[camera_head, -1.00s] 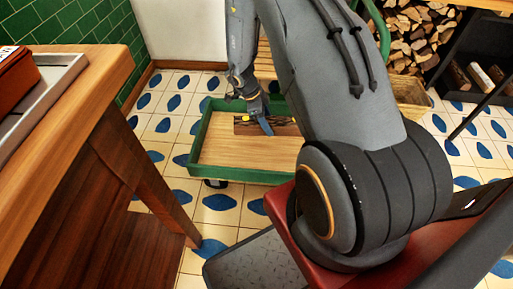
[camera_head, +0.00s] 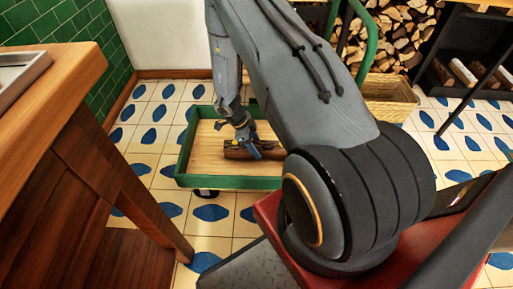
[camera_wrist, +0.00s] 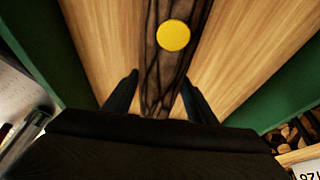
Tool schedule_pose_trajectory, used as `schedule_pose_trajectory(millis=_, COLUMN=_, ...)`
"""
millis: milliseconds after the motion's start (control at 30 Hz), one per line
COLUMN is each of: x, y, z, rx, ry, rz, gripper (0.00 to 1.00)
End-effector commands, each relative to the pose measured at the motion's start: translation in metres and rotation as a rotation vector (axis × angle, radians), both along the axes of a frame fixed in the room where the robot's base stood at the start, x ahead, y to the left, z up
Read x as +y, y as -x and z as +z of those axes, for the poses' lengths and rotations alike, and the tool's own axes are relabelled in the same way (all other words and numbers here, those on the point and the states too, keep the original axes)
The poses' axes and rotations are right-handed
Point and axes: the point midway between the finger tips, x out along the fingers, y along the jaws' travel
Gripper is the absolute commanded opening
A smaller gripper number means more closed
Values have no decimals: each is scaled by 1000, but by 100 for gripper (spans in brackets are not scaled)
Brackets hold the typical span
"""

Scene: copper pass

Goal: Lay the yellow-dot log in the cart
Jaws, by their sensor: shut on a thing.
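The yellow-dot log (camera_head: 272,150) is dark brown and lies level within the green-rimmed cart (camera_head: 230,183), over its pale wooden bed. My gripper (camera_head: 251,147) is shut on the log from above, with blue fingertips at its sides. In the wrist view the log (camera_wrist: 158,75) runs between the two fingers of my gripper (camera_wrist: 160,88), its round yellow dot (camera_wrist: 174,35) facing up. Wooden boards of the cart bed show on both sides, with green walls beyond. I cannot tell whether the log's underside touches the bed. My arm hides the cart's right part.
A wooden table (camera_head: 85,75) stands close at left, with a tray (camera_head: 22,72) on it. A wicker basket (camera_head: 390,98) and stacked firewood (camera_head: 400,35) are behind at right, next to a black rack (camera_head: 490,55). Tiled floor (camera_head: 150,165) lies free between table and cart.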

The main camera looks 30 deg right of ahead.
Motion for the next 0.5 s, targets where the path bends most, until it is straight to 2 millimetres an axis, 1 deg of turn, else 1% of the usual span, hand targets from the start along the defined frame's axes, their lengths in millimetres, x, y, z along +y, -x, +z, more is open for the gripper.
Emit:
schedule_pose_trajectory(millis=67, x=0, y=-1, z=-5, rx=-1, ry=1, rz=-1, gripper=4)
schedule_pose_trajectory(millis=300, x=0, y=-1, z=-5, rx=-1, ry=1, rz=-1, gripper=4)
schedule_pose_trajectory(millis=500, x=0, y=-1, z=-10, rx=-1, ry=1, rz=-1, gripper=4)
